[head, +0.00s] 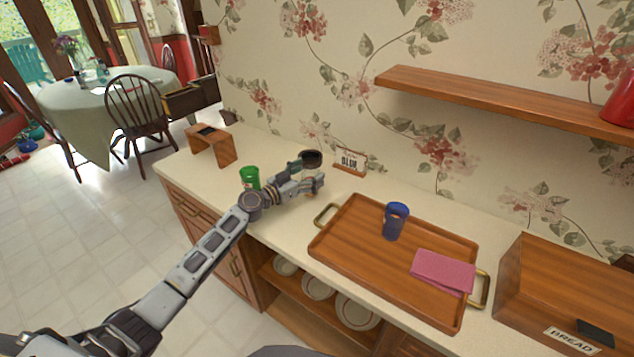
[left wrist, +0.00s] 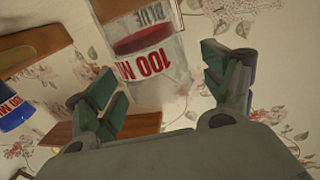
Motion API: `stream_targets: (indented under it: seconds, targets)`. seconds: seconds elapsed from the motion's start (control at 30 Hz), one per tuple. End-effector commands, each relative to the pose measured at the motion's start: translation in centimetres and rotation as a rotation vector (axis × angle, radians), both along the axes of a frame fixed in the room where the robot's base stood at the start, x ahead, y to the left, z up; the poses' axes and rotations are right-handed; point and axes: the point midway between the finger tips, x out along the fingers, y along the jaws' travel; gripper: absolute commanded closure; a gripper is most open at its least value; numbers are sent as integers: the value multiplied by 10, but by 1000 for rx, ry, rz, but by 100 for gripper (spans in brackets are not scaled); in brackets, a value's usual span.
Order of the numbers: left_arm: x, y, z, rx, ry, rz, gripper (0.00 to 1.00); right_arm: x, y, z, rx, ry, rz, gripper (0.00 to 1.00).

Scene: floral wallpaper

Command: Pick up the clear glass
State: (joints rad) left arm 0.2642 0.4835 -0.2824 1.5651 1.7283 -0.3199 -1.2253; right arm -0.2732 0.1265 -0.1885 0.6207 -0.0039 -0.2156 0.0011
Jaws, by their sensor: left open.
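The clear glass (left wrist: 160,65) shows in the left wrist view, with red "100 ML" lettering and a dark red round patch seen through its side. It also shows in the head view (head: 309,170) on the counter, partly hidden by my left gripper. My left gripper (head: 307,174) is open at the glass. In the left wrist view its two fingers (left wrist: 160,88) stand apart, one to each side of the glass's lower picture edge. I cannot tell whether they touch it. My right gripper is not in view.
A green cup (head: 249,178) stands close beside my left wrist. A "BLUE" sign (head: 351,161) stands behind. A wooden tray (head: 345,233) to the right holds a blue cup (head: 395,222) and a pink cloth (head: 442,271). A small wooden stand (head: 213,143) is at the left.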

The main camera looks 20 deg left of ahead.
Motion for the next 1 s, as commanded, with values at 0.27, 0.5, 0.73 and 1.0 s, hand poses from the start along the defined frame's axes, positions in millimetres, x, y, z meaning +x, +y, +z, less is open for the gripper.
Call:
stream_targets:
  seconds: [0.27,0.5,0.73,1.0]
  targets:
    - [0,2,-1,0,1,0,18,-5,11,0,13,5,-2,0]
    - [0,2,-1,1,1,0,18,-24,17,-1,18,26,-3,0]
    - [0,2,-1,1,1,0,34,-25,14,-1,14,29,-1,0]
    - [0,2,0,0,0,0,69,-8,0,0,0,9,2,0]
